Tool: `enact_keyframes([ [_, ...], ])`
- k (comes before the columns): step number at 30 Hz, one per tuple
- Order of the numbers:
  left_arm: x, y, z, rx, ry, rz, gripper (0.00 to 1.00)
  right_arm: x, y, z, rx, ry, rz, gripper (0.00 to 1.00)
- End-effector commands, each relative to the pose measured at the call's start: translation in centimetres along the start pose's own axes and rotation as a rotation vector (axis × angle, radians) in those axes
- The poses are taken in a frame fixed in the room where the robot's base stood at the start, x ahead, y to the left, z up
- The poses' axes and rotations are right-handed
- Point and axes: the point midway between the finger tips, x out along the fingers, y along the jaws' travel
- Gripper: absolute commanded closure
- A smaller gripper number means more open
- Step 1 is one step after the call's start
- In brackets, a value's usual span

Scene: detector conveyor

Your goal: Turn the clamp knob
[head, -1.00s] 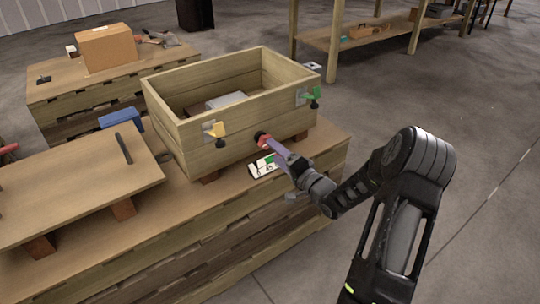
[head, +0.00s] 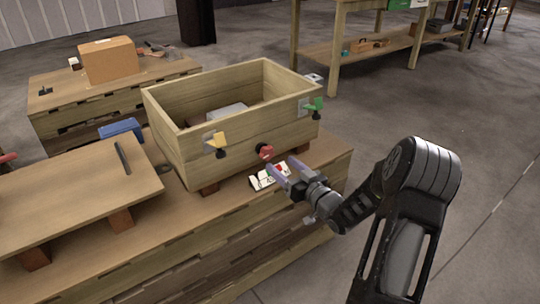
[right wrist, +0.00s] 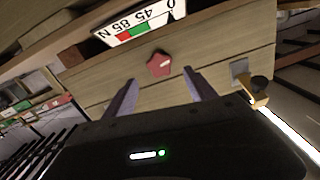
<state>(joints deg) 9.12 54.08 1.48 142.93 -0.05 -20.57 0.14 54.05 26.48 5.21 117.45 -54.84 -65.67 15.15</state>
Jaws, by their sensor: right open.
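The red star-shaped knob (head: 264,151) is on the long front wall of a wooden crate (head: 228,160). It also shows in the right wrist view (right wrist: 159,63), with a small white mark on its face. A printed scale (head: 266,179) with white, green and red bands lies beside the knob's foot; its numbers read in the right wrist view (right wrist: 138,28). My right gripper (head: 284,163) is open and empty. Its fingers point at the knob, apart from it, with the knob between them in the right wrist view (right wrist: 160,78). My left gripper is not in view.
The crate stands on blocks on a wooden bench (head: 215,215). A raised board (head: 70,195) is at left. Open floor lies at right.

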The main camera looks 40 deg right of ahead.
Motion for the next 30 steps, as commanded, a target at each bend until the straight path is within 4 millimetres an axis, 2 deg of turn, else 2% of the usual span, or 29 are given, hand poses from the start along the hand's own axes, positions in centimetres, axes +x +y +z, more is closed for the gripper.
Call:
enact_keyframes([
  [12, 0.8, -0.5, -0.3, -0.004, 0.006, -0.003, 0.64, 5.9, -0.1, 0.1, 0.001, 0.001, -0.002, 0.35],
  [15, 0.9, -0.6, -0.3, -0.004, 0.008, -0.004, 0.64, 6.8, -0.1, 0.1, 0.001, 0.001, -0.001, 0.35],
  [25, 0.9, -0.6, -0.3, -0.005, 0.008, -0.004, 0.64, 7.3, -0.1, 0.0, 0.002, 0.0, -0.001, 0.35],
  [30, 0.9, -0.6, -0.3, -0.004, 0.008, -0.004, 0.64, 7.3, -0.1, 0.0, 0.001, 0.0, -0.001, 0.48],
])
